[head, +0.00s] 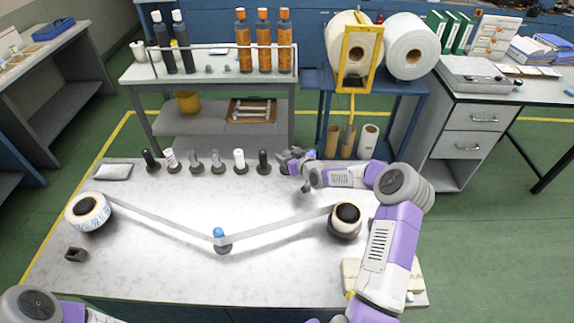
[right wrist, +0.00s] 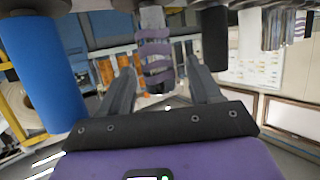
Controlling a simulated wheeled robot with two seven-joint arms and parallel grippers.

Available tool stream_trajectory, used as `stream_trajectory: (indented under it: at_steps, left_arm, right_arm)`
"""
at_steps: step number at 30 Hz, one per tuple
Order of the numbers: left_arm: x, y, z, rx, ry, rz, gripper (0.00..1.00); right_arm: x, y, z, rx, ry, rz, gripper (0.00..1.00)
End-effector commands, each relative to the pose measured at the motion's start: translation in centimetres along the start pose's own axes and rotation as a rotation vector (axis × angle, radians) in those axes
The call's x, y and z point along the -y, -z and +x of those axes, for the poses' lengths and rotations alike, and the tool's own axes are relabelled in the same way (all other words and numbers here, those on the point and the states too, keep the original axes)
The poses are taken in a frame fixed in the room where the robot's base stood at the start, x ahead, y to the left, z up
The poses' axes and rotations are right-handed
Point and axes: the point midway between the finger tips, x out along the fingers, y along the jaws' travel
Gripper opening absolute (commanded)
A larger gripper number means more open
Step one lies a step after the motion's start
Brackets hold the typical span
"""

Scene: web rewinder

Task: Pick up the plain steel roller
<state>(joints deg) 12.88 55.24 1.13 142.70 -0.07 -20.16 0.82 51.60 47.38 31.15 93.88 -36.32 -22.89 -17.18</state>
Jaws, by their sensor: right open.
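A row of rollers stands upright along the back of the grey bench. Two grey metallic rollers, one to the left (head: 194,162) and one to the right (head: 217,161), stand mid-row; I cannot tell which is plain. My right gripper (head: 297,168) is at the right end of the row, with no grey metallic roller in it. In the right wrist view my gripper (right wrist: 160,78) is open, and a purple-banded roller (right wrist: 154,55) shows between its fingers, apparently beyond them. Metallic rollers (right wrist: 284,30) show at far right there. My left gripper is out of view.
A blue roller (right wrist: 42,70) and a black roller (right wrist: 215,40) flank the banded one. In the head view, a white roller (head: 239,158) and black roller (head: 263,161) stand between gripper and metallic rollers. A web strip (head: 160,219) runs between two reels.

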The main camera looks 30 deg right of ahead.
Motion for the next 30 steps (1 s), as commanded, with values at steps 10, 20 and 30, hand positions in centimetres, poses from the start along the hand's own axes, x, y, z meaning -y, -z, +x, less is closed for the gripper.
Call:
stream_trajectory:
  at_steps: [10,20,30]
  left_arm:
    - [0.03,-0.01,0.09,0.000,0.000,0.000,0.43]
    - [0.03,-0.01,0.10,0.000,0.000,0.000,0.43]
    - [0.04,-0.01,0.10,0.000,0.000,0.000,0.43]
  right_arm:
    - [0.00,0.06,0.72,-0.001,0.000,0.000,0.62]
    - [0.00,0.05,0.70,-0.001,0.000,0.000,0.11]
    - [0.00,0.04,0.69,0.000,0.000,0.000,0.00]
